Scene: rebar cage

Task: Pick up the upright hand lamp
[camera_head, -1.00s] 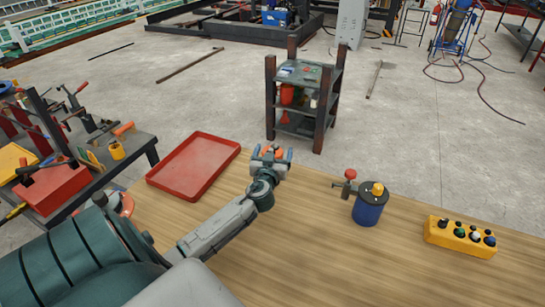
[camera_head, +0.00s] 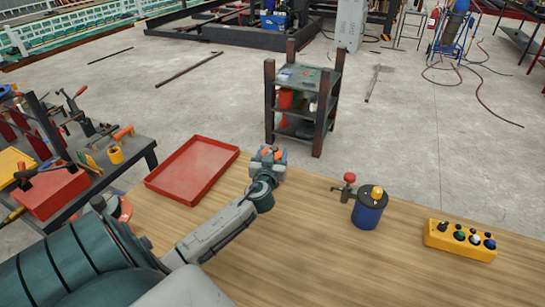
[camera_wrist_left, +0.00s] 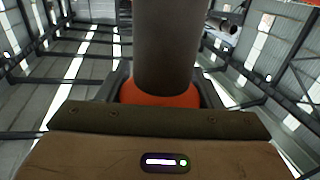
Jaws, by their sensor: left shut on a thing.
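My left gripper (camera_head: 267,155) reaches out over the far edge of the wooden table (camera_head: 290,250), to the right of the red tray. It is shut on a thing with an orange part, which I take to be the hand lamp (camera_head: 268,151). In the left wrist view the hand lamp (camera_wrist_left: 166,50) shows as a dark, thick cylinder with an orange-red collar between the fingers. Its ends are cut off or hidden, and I cannot tell whether it touches the table. My right gripper is in neither view.
A red tray (camera_head: 160,183) lies at the table's far left. A blue can (camera_head: 366,212) with a yellow top stands right of the gripper, beside a red-knobbed clamp (camera_head: 345,188). A yellow button box (camera_head: 437,240) lies at the right. A dark shelf rack (camera_head: 318,132) stands beyond.

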